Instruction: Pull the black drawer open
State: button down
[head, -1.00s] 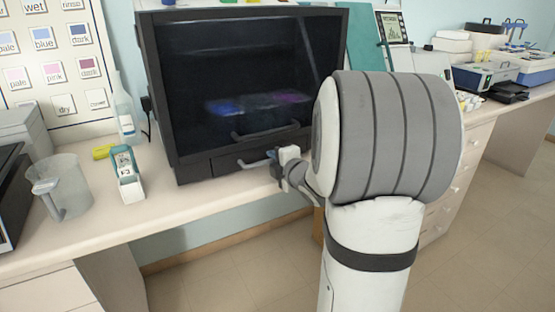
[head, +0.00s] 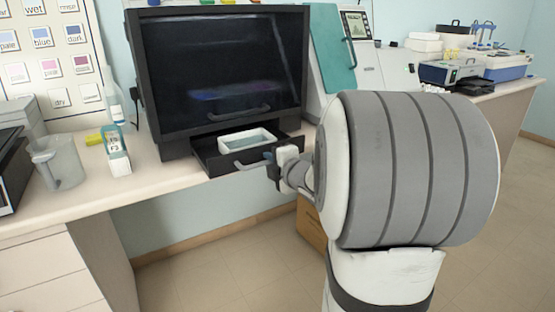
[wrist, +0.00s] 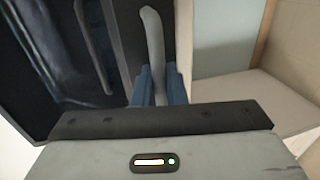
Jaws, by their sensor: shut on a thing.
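The black drawer (head: 208,156) under the dark-windowed cabinet (head: 222,68) stands partly open in the head view. A white rectangular tray (head: 229,144) with a pale inside sits in it. The drawer's grey bar handle (head: 250,163) runs along its front. My gripper (head: 271,160) is at the right end of that handle. In the wrist view, the blue fingers of my gripper (wrist: 160,88) are shut on the handle (wrist: 153,32). Part of the handle is hidden by the fingers.
A beaker (head: 62,162), a slide box (head: 117,152) and a wash bottle (head: 115,105) stand left of the cabinet on the bench. A cardboard box (head: 311,225) is on the floor below.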

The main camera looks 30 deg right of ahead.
jog(key=shift+s+a, duration=0.25)
jog(key=shift+s, duration=0.35)
jog(key=shift+f, duration=0.1)
jog(key=c, duration=1.7)
grip_release()
jog(key=shift+o, duration=0.7)
jog(key=shift+d, duration=0.15)
jog(key=shift+s, duration=0.1)
jog(key=p+v, duration=0.1)
jog(key=v, duration=0.6)
jog(key=shift+s, duration=0.35)
jog(key=shift+r, duration=0.25)
